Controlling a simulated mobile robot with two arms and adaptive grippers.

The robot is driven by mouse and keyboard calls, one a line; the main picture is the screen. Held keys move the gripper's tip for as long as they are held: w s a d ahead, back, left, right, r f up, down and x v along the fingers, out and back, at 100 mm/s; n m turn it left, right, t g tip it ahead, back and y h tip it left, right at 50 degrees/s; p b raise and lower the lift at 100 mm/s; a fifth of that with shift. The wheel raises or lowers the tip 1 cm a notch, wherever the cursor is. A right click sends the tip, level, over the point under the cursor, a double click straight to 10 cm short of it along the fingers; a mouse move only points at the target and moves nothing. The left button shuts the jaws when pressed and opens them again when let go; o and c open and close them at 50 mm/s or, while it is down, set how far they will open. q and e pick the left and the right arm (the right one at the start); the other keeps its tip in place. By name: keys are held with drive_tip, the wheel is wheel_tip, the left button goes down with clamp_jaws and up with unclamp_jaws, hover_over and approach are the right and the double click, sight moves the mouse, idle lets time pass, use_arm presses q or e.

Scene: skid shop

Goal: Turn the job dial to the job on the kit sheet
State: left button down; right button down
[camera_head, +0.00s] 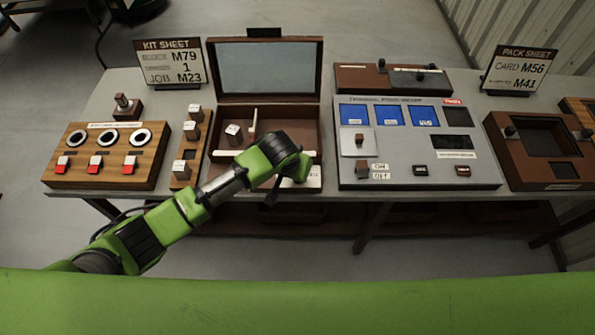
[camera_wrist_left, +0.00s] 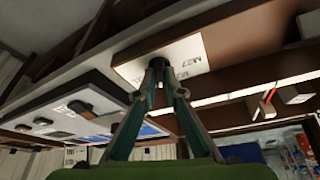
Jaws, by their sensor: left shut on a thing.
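The kit sheet (camera_head: 172,62) stands at the back left and reads M79, 1 and JOB M23. The job dial's white plate (camera_head: 314,178) is on the front of the open brown case, mostly hidden behind my left arm in the head view. The left wrist view shows the plate (camera_wrist_left: 190,52) close up, with printed job marks near its edges, one looking like M27. A dark knob (camera_wrist_left: 156,52) stands on the plate. My left gripper (camera_wrist_left: 158,70) is shut on this knob, its fingertips converging on it. Where the knob points is hidden. My right gripper is not in view.
A grey panel (camera_head: 418,178) with blue windows and an ON/OFF switch stands right of the case (camera_head: 216,150). A wooden block with rings and red switches (camera_head: 108,170) is at left. A pack sheet (camera_head: 519,70) stands at the back right. The bench's front edge lies below.

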use_arm(q)
drive_tip(key=c, duration=2.1)
unclamp_jaws()
drive_tip(key=shift+c, duration=0.2)
drive_tip(key=shift+r, duration=0.1)
drive_tip(key=v, duration=1.1)
drive_tip(key=shift+s+a+r, duration=0.15)
drive_tip(key=shift+s+r, duration=0.1)
drive_tip(key=shift+r, duration=0.1)
